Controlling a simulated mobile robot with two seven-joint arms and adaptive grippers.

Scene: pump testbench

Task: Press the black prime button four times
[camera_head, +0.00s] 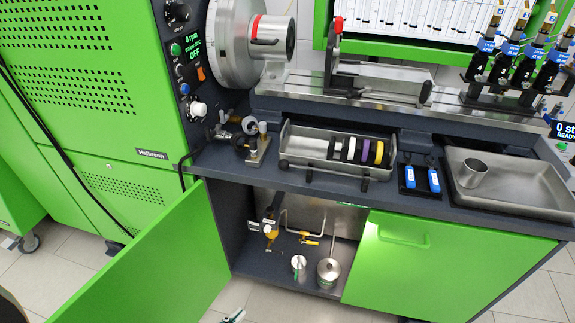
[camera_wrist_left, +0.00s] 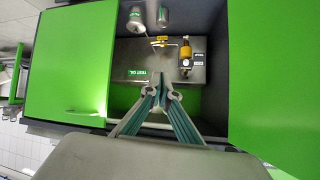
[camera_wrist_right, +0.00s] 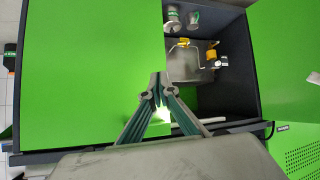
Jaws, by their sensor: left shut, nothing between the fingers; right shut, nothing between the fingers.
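The open lower cabinet holds a yellow and black filter unit (camera_head: 270,229), which also shows in the left wrist view (camera_wrist_left: 186,54) and the right wrist view (camera_wrist_right: 211,55). Small labels sit beside it; I cannot make out which part is the black prime button. My left gripper (camera_head: 236,317) shows only as a tip at the bottom edge of the head view. In the left wrist view its fingers (camera_wrist_left: 160,95) are shut and empty, in front of the cabinet opening. My right gripper (camera_wrist_right: 157,82) is shut and empty, in front of the green door; the head view does not show it.
The left cabinet door (camera_head: 150,265) stands open; the right door (camera_head: 440,265) is shut. Two metal containers, one a can (camera_head: 328,272), stand on the cabinet floor. Above, the bench carries a parts tray (camera_head: 305,155) and a steel tray (camera_head: 525,195) with a cup (camera_head: 471,173).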

